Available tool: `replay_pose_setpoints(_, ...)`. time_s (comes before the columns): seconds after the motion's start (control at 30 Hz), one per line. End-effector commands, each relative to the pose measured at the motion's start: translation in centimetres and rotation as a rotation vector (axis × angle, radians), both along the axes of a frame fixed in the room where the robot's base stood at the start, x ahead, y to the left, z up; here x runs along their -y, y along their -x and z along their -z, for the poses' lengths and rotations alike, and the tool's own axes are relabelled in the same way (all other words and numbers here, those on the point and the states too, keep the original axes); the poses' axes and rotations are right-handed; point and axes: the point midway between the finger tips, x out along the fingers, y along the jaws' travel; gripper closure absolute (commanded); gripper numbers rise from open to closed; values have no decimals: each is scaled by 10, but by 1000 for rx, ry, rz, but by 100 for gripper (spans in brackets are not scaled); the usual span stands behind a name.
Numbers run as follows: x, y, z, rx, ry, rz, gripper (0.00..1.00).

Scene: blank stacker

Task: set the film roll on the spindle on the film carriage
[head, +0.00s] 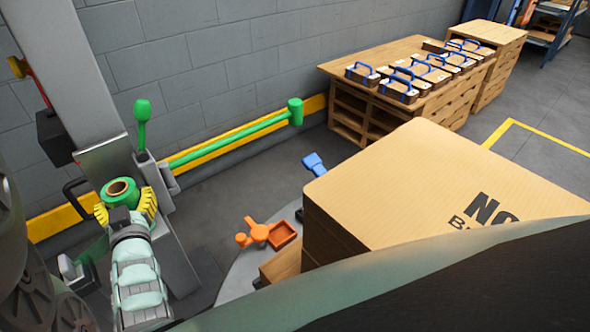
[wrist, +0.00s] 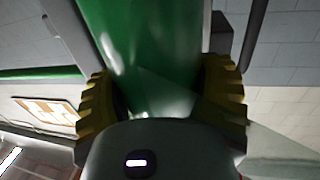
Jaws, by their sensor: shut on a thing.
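The film roll (head: 117,190) is green with a brown core ring at its top. My gripper (head: 124,208) has its yellow ribbed fingers on both sides of the roll and is shut on it. The roll stands roughly upright at the grey film carriage (head: 104,158) on the column at the left. In the wrist view the green roll (wrist: 150,60) fills the middle between the two yellow fingers (wrist: 165,105). The spindle is not seen apart from the roll, and the roll's underside is hidden, so I cannot tell whether it sits on a spindle.
A green-handled lever (head: 142,122) and a green bar (head: 230,140) are right of the roll. A large stack of cardboard (head: 400,175) stands at the right, with an orange part (head: 282,235) beside it. A pallet table (head: 350,95) with blue-handled boxes is farther back.

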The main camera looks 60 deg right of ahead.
Motion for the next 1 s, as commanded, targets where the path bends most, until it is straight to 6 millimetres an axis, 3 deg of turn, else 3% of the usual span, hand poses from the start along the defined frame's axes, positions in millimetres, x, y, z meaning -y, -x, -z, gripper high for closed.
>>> replay_pose_setpoints(0.2, 0, 0, 3, 4, 2, 0, 74)
replay_pose_setpoints(0.23, 0, 0, 2, 3, 1, 0, 26)
replay_pose_setpoints(0.5, 0, 0, 2, 1, 0, 0, 0)
replay_pose_setpoints(0.87, 0, 0, -2, 0, 0, 0, 0)
replay_pose_setpoints(1.0, -5, 11, 0, -4, -1, 0, 0)
